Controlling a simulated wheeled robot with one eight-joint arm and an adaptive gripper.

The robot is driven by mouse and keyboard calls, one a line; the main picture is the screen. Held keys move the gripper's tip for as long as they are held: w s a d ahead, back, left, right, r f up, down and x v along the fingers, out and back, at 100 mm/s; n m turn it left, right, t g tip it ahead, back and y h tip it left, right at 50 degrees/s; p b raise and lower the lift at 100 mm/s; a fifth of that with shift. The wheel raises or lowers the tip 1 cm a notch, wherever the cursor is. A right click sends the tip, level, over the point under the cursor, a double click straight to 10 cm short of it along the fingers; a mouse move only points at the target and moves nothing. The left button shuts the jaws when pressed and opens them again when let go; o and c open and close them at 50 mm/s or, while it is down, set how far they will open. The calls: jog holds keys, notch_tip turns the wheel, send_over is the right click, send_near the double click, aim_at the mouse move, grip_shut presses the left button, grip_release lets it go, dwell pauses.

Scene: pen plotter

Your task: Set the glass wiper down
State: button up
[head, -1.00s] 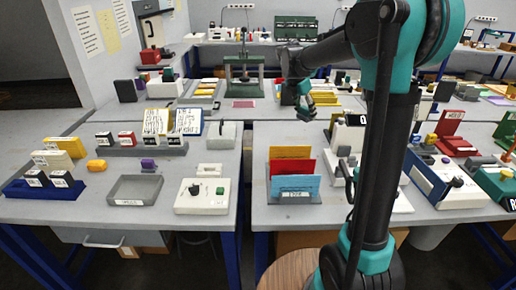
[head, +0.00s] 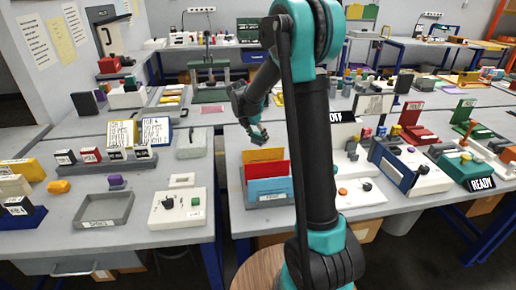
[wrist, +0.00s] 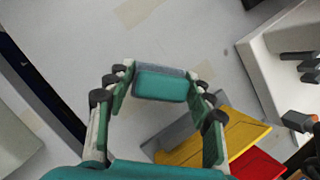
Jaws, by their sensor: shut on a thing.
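The glass wiper (wrist: 160,86), a teal block with a grey edge, sits between the fingertips of my gripper (wrist: 158,90) in the wrist view. The fingers are shut on its two ends. Bare light grey tabletop shows beyond it; I cannot tell how high it is held. In the head view my gripper (head: 256,133) hangs behind the folder rack, pointing down. The wiper is too small to tell apart from the fingers there.
A rack with yellow, red and blue folders (head: 268,188) stands close in front of my gripper; its yellow folder (wrist: 222,135) shows at lower right in the wrist view. A white device (head: 346,160) is to the right. A gap between tables (wrist: 40,85) runs at left.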

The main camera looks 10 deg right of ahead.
jog(key=shift+f, duration=2.85)
jog(key=o, duration=1.3)
jog(key=shift+f, duration=0.1)
jog(key=v, duration=1.2)
